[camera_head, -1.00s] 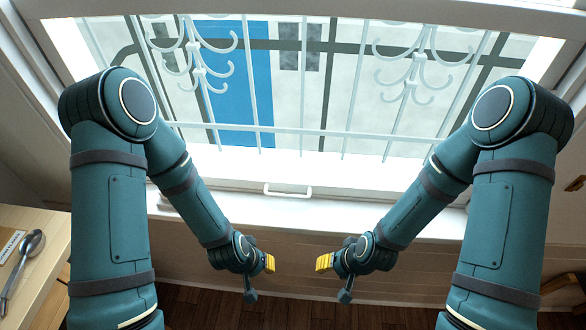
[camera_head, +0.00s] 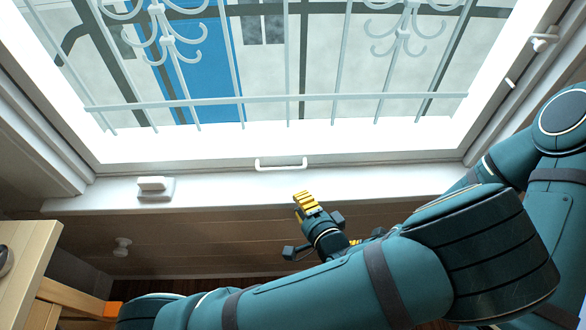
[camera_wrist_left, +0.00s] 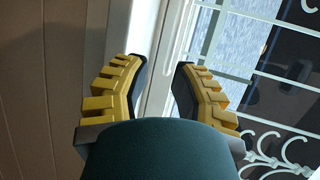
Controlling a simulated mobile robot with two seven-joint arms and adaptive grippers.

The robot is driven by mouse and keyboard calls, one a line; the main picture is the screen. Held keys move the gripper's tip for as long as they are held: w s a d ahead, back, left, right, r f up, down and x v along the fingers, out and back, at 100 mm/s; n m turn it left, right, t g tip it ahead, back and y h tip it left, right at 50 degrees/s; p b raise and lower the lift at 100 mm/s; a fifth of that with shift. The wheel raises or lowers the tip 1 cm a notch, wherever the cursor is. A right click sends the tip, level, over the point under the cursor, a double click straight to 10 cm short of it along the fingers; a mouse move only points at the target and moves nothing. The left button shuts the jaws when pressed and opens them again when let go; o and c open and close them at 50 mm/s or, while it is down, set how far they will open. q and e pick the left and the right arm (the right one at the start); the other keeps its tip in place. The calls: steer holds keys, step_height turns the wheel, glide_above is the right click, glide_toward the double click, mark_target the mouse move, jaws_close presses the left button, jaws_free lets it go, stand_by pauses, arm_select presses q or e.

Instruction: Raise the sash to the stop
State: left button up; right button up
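The white window sash fills the top of the head view, with its bottom rail (camera_head: 205,170) close above the sill. A white bar handle (camera_head: 281,165) sits at the middle of that rail. My left gripper (camera_head: 301,199) is just below the handle, apart from it, its yellow fingers pointing up toward the rail. The left wrist view shows its two fingers (camera_wrist_left: 163,68) apart with nothing between them, and a white frame edge (camera_wrist_left: 172,45) ahead. My right gripper (camera_head: 356,242) is mostly hidden behind my left arm; only a little yellow shows.
A white block-like fitting (camera_head: 155,187) sits on the sill (camera_head: 230,190) at left. White fittings (camera_head: 543,40) show on the right jamb. A round knob (camera_head: 122,246) is on the panel below. A wooden table (camera_head: 25,260) stands at lower left. Scrolled white bars (camera_head: 200,103) are beyond the glass.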

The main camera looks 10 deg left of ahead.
mark_target(282, 169)
arm_select(q)
steer(key=shift+m+t+y, duration=0.3)
steer(key=shift+t, duration=0.1)
steer(key=b+x, duration=0.1)
steer(key=x, duration=0.3)
steer(key=b+x, duration=0.1)
steer(key=x, duration=0.3)
steer(key=r+b+x, duration=0.1)
steer(key=x, duration=0.4)
steer(key=shift+w+d+r, duration=0.15)
steer(key=shift+w+d, duration=0.05)
steer(key=shift+w, duration=0.05)
jaws_close()
